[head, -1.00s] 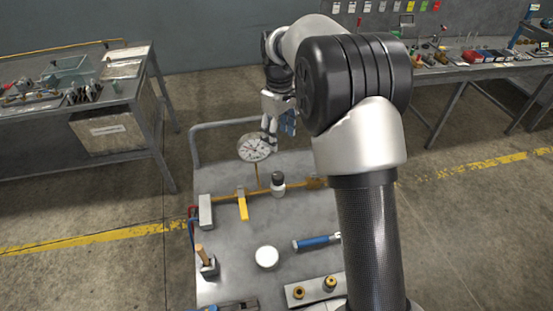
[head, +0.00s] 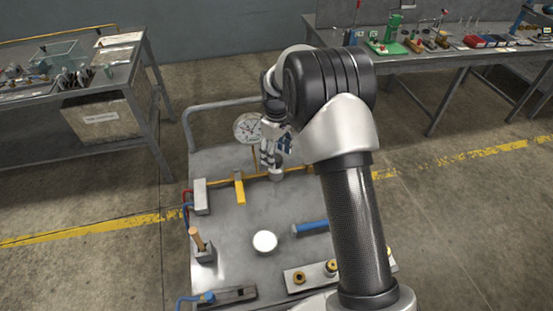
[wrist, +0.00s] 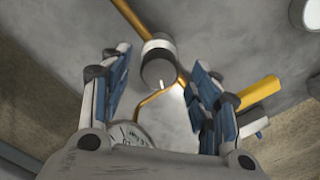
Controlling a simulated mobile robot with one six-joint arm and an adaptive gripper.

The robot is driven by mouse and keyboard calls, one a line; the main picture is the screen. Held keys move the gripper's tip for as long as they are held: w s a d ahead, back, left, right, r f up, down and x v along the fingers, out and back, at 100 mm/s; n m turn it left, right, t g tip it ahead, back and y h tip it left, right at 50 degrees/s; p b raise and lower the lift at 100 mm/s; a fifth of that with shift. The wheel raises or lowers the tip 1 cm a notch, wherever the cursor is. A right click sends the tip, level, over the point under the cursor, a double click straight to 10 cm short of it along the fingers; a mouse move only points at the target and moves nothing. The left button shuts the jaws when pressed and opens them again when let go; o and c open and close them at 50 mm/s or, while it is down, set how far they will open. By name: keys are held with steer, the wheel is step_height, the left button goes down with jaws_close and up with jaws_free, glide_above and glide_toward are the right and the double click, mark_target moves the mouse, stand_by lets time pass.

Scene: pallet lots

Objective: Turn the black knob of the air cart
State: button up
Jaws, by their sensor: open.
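The black knob (wrist: 157,71) is dark grey-black with a small white mark and sits on a pale regulator body (wrist: 158,44) on a brass pipe. In the wrist view it shows between the two blue-padded fingers of my gripper (wrist: 160,62), which is open, with gaps on both sides. In the head view my gripper (head: 272,155) is over the regulator body (head: 276,174) and hides the knob. The air cart's grey top (head: 225,265) lies below. The round gauge (head: 248,128) stands just left of my gripper; its edge also shows in the wrist view (wrist: 130,138).
A yellow lever (head: 239,187) is on the same pipe, left of the knob; it shows right of the fingers in the wrist view (wrist: 260,91). A white disc (head: 265,242), a blue-handled tool (head: 312,227) and a wooden handle (head: 197,238) are nearer. Benches stand left and right.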

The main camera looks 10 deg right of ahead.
steer(key=shift+f, duration=0.75)
steer(key=shift+c, duration=0.3)
steer(key=c, duration=1)
steer(key=shift+r+m+p, duration=0.25)
steer(key=shift+m+p, duration=0.55)
steer(key=shift+m, duration=0.1)
steer(key=m, duration=0.2)
steer(key=m+p, duration=0.1)
steer(key=shift+f+m+p, duration=0.2)
steer(key=shift+m+p, duration=0.1)
steer(key=shift+m, duration=0.1)
steer(key=o, duration=1.1)
steer(key=shift+c, duration=0.2)
